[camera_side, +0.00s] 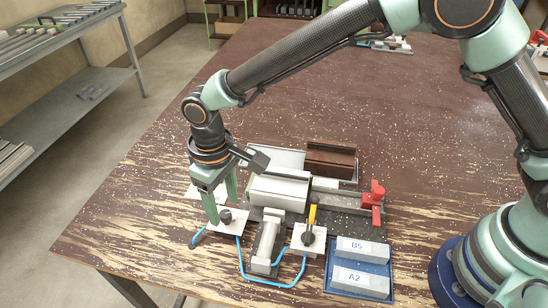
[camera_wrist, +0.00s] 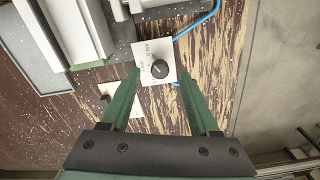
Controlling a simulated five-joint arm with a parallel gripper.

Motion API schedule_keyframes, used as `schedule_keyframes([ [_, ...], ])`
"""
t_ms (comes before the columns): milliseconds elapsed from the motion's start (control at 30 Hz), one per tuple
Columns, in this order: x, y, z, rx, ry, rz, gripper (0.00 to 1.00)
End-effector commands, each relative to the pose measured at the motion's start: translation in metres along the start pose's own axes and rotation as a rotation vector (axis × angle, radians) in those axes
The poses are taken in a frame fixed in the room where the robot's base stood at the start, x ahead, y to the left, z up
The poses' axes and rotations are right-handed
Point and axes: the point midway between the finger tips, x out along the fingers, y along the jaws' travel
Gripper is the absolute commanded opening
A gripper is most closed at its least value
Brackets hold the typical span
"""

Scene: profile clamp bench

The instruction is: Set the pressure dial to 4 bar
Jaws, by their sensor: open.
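The pressure dial (camera_side: 226,216) is a dark round knob on a white plate near the table's left front edge. In the wrist view the dial (camera_wrist: 159,69) sits on its white plate (camera_wrist: 147,49), which carries small "bar" markings too small to read fully. My gripper (camera_side: 222,208) points down at the dial, its green fingers open. In the wrist view my gripper (camera_wrist: 161,72) has one finger on each side of the dial, with gaps between. I cannot tell how far the fingertips are above the plate. The dial's exact setting is unclear.
Right of the dial stand a grey cylinder (camera_side: 266,243) and a yellow-handled valve (camera_side: 312,217), joined by blue hoses (camera_side: 240,262). A clamp with a red handle (camera_side: 375,196) and a blue tray (camera_side: 332,263) with labelled blocks lie further right. Another white plate (camera_wrist: 117,93) is near the left finger.

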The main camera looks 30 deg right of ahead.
Motion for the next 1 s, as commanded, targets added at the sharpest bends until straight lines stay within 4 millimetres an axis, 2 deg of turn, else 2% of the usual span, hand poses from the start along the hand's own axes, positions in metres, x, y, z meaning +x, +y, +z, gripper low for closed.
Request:
schedule_keyframes([
  [200, 0.017, 0.0, 0.0, 0.0, -0.001, 0.0, 0.62],
  [500, 0.018, 0.0, 0.0, 0.0, 0.0, 0.0, 0.62],
  [667, 0.018, 0.0, 0.0, 0.0, 0.0, 0.0, 0.01],
  [1000, 0.018, 0.0, 0.0, -0.026, 0.0, 0.0, 0.0],
])
